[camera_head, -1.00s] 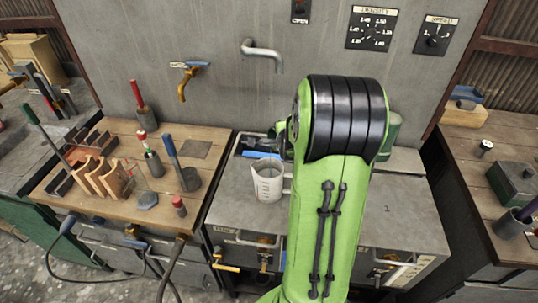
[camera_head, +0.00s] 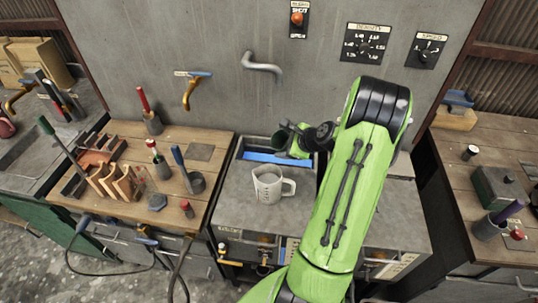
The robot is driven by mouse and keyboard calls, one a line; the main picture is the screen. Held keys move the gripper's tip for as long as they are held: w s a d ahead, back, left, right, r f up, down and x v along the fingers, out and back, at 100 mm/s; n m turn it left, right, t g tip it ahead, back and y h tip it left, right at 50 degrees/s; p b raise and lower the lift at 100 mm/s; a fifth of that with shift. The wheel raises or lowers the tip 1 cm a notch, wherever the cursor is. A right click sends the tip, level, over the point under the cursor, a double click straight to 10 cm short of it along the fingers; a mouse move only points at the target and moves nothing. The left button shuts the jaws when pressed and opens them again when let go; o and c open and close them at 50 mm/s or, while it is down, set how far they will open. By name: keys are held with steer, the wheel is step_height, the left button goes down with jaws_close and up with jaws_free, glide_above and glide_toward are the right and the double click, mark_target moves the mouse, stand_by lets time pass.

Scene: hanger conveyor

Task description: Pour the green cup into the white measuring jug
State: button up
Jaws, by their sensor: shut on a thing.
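The white measuring jug (camera_head: 268,186) stands upright on the grey worktop, its handle to the right; pale contents show inside. My gripper (camera_head: 291,138) is shut on the green cup (camera_head: 280,144), which is held behind and slightly right of the jug, in front of the wall. The cup is small in view and partly hidden by the gripper; it looks tilted with its dark opening toward the left. It is apart from the jug. I cannot see what is in the cup.
A tray with a blue strip (camera_head: 262,158) lies under the cup. A wooden bench (camera_head: 120,185) with tools and holders stands at the left, another bench (camera_head: 490,165) at the right. A bent pipe (camera_head: 262,64) juts from the wall. My arm covers the worktop's right part.

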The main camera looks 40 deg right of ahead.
steer(key=shift+r+y+p, duration=0.3)
steer(key=shift+a+f, duration=0.1)
steer(key=shift+f, duration=0.1)
steer(key=shift+m, duration=0.3)
steer(key=shift+a+m+t+y+p, duration=0.15)
steer(key=shift+m+t+y+p, duration=0.15)
steer(key=shift+y+p, duration=0.4)
steer(key=shift+w+a+f+m+t+y+p, duration=0.15)
steer(key=shift+m+t+y+p, duration=0.25)
steer(key=shift+m+y+p, duration=0.5)
steer(key=shift+a+f+y, duration=0.2)
steer(key=shift+a+y, duration=0.1)
steer(key=shift+a+f+m+t+y, duration=0.15)
steer(key=shift+f+m+t+y, duration=0.1)
steer(key=shift+m+t+y, duration=0.2)
